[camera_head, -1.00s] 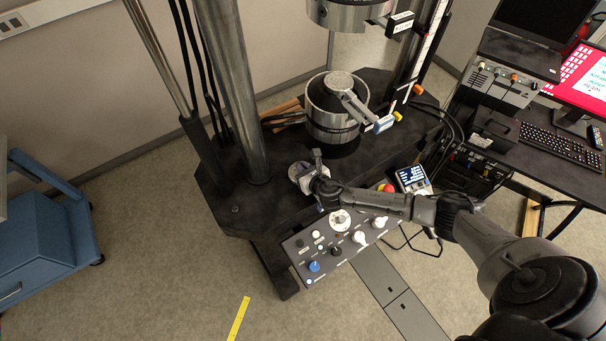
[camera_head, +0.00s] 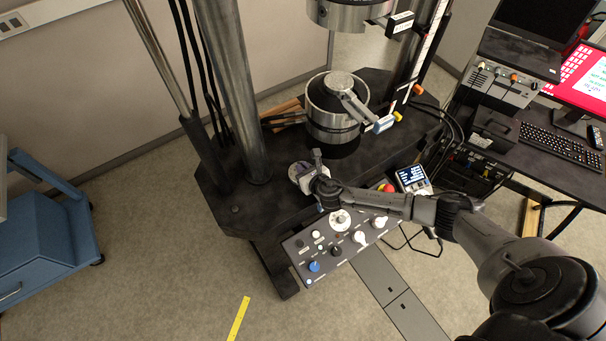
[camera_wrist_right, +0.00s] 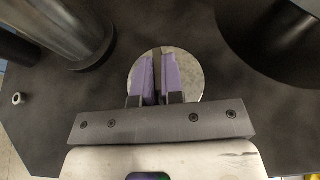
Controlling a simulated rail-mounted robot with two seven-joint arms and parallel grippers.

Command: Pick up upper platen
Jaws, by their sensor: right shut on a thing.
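The upper platen is a round metal disc on the black machine base; it shows in the right wrist view (camera_wrist_right: 184,66) beneath the fingers and partly in the head view (camera_head: 296,170), where my gripper hides much of it. My right gripper (camera_head: 306,172) is over the platen, and its purple-padded fingers (camera_wrist_right: 155,78) are close together, shut on a part of the platen at its middle. The fingers cover the part they grip. I cannot tell whether the disc is clear of the base. My left gripper is not in view.
The testing machine's thick column (camera_head: 228,90) stands left of the gripper. A metal cylinder with a lower platen (camera_head: 335,105) stands behind it. A control panel (camera_head: 335,245) with knobs is in front. A desk with a keyboard (camera_head: 560,143) is at right, a blue cart (camera_head: 45,225) at left.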

